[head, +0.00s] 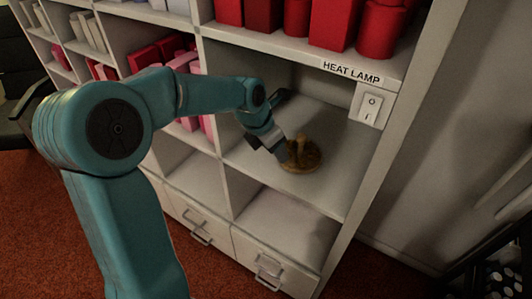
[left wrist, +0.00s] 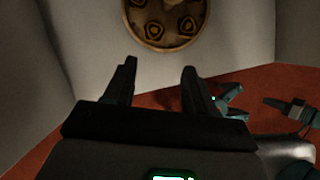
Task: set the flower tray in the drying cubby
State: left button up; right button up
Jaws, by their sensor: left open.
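The flower tray (head: 308,160) is a small round brown tray with an upright handle-like part. It rests on the floor of the cubby (head: 335,185) under the HEAT LAMP label. In the left wrist view the tray (left wrist: 165,22) is cut off by the top edge, and dark flower-like shapes show on it. My left gripper (head: 286,150) reaches into the cubby from the left, close beside the tray. In the left wrist view its fingers (left wrist: 158,72) are apart with nothing between them, and the tray is beyond the tips.
A white switch (head: 371,104) is on the cubby's right post. Red boxes and tins (head: 335,22) fill the shelf above. The cubby's left divider is close to my left arm. Drawers (head: 270,262) are below. The cubby floor right of the tray is clear.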

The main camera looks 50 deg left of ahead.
pick_arm(q)
jog(key=shift+s+a, duration=0.15)
jog(key=shift+s, duration=0.65)
jog(key=shift+s+a, duration=0.1)
jog(key=shift+s, duration=0.65)
